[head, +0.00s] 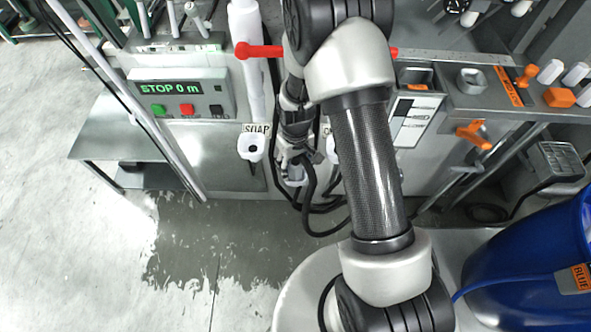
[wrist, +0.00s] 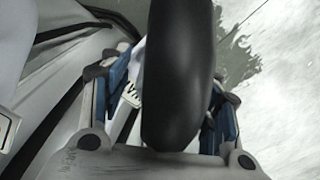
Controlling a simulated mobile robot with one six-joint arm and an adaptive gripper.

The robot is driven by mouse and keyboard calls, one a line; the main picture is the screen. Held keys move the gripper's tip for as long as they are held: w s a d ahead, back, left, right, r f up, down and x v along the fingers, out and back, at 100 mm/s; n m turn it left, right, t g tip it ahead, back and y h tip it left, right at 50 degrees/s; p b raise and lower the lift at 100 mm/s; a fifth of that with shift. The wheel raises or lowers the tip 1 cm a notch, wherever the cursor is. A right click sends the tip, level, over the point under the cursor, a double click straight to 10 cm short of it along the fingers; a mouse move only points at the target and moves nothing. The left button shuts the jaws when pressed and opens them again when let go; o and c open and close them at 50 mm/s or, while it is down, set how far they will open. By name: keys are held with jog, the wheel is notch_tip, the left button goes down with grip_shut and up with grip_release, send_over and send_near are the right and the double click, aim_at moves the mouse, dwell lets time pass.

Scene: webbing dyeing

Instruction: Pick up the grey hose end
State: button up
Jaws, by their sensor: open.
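My gripper (head: 297,162) points down in front of the machine's front panel in the head view, with its fingers around the upper part of a light grey hose end (head: 296,179). A black hose (head: 311,180) loops down from there. In the wrist view my gripper (wrist: 165,95) has its blue-padded fingers apart. The thick black hose (wrist: 180,75) passes between them, very close to the camera, and hides much of the gap. A pale, lettered part of the hose end (wrist: 132,93) shows beside the left finger. I cannot tell whether the fingers touch it.
A white holder (head: 252,145) marked SOAP is left of my gripper, and another white holder (head: 332,148) is right of it. A red lever (head: 260,51) is above. A steel side table (head: 115,135) is at left. A blue drum (head: 530,250) is at lower right. The floor is wet below.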

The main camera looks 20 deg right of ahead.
jog(key=shift+c, duration=0.2)
grip_shut()
dwell(0.4)
jog(key=shift+r, duration=0.2)
